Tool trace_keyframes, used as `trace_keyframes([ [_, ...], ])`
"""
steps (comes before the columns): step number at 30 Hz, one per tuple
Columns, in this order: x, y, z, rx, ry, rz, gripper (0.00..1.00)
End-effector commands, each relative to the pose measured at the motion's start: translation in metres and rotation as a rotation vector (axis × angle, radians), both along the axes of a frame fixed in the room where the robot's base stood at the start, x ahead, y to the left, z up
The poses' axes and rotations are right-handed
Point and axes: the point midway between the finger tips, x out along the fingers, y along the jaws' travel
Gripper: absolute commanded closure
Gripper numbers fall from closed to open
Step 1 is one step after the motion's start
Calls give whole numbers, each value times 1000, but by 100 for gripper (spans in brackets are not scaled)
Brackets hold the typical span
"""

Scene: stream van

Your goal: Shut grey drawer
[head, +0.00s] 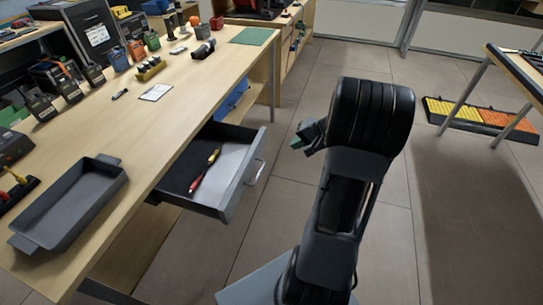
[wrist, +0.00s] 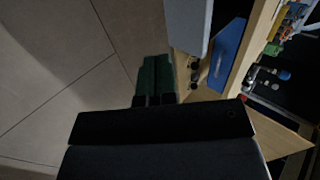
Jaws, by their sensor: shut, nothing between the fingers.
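The grey drawer (head: 232,188) is pulled out from under the wooden desk, with a pale bar handle (head: 256,173) on its front. A red screwdriver (head: 196,183) and a yellow one (head: 214,156) lie inside it. My gripper (head: 298,143) is to the right of the drawer front, apart from the handle. In the wrist view its dark green fingers (wrist: 155,70) are together with nothing between them. A grey panel (wrist: 187,25), probably the drawer, shows just right of the fingers there.
The desk (head: 150,110) carries a grey tray (head: 72,207), several radios and a green mat (head: 252,36). A blue container (head: 232,102) sits below the desktop beyond the drawer. Tiled floor (head: 275,225) is clear in front of the drawer. Another table (head: 515,75) stands at right.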

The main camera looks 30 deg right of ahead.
Motion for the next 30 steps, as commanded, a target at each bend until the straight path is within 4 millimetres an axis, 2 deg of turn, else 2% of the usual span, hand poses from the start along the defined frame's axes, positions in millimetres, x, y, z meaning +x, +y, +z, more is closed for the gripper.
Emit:
trace_keyframes([
  [2,3,-6,-11,15,-10,-20,100],
  [5,9,-2,-20,20,-16,-27,100],
  [19,55,41,-78,20,-13,-25,100],
  [24,72,56,-74,17,-16,-23,100],
  [30,81,64,-74,17,-15,-27,100],
])
